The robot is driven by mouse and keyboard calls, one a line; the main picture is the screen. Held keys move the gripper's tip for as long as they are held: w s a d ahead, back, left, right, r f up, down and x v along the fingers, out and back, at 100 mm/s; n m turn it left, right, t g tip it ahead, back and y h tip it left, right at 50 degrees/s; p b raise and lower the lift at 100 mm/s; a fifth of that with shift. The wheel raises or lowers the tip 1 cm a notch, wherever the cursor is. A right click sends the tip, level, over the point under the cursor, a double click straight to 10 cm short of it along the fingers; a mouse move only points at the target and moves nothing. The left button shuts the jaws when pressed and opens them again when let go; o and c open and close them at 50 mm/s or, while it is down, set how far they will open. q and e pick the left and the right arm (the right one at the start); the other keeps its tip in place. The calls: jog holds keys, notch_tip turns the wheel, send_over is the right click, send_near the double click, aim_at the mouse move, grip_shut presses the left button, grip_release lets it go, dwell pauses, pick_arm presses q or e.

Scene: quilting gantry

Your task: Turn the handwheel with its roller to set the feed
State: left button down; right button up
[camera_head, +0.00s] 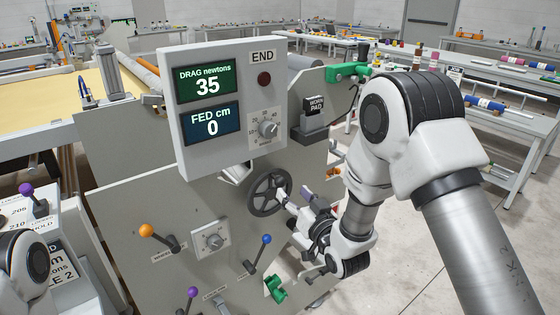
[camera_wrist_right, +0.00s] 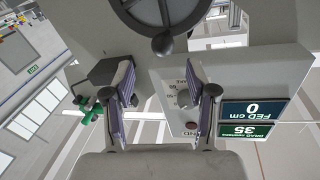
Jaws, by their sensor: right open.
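The handwheel (camera_head: 269,193), dark with spokes, is on the grey machine side panel below the display box. In the right wrist view the wheel (camera_wrist_right: 172,12) fills the top edge, and its dark round knob (camera_wrist_right: 162,43) sits on the rim nearest my fingers. My right gripper (camera_head: 292,201) is beside the wheel's right side in the head view. In the right wrist view my right gripper (camera_wrist_right: 160,74) is open, with the knob just beyond and between the fingertips; no contact shows. The roller (camera_head: 137,70) is partly hidden behind the display box. My left gripper is out of view.
The display box (camera_head: 187,136) reads drag 35 newtons and fed 0 cm. A worn pad holder (camera_head: 312,118) and green clamp (camera_head: 347,72) are above right.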

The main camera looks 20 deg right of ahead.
aim_at(283, 185)
jog(key=w, duration=0.2)
jog(key=w+a, duration=0.1)
jog(key=w, duration=0.1)
jog(key=w+p, duration=0.1)
jog(key=w, duration=0.1)
jog(key=shift+w+a+f, duration=0.1)
jog(key=shift+w+a, duration=0.15)
jog(key=shift+w, duration=0.4)
jog(key=shift+s, duration=0.1)
grip_shut()
